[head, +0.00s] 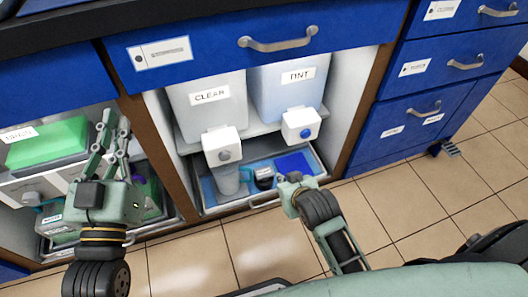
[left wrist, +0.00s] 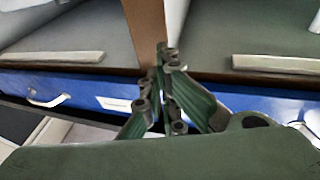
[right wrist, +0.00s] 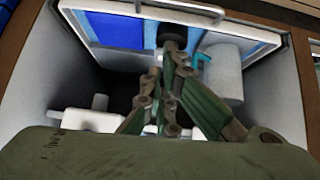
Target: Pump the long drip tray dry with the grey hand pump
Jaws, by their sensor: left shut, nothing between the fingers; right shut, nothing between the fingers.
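A long tray (head: 262,201) with a pale rim lies low in the middle bay, with blue areas inside; whether liquid stands in it I cannot tell. In the right wrist view its rim (right wrist: 165,14) crosses the top. A dark item (head: 264,182) and a grey cylinder (head: 229,180) stand at the tray; the cylinder also shows in the right wrist view (right wrist: 225,75). I cannot tell which, if either, is the hand pump. My right gripper (head: 284,177) is shut and empty, over the tray's front. My left gripper (head: 113,118) is shut and empty, before the left bay.
White containers marked CLEAR (head: 208,108) and TINT (head: 287,90) stand above the tray, with white boxes on their fronts. The left bay holds a green-topped box (head: 47,143). Blue drawers (head: 420,115) stand at the right. The tiled floor (head: 200,255) in front is clear.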

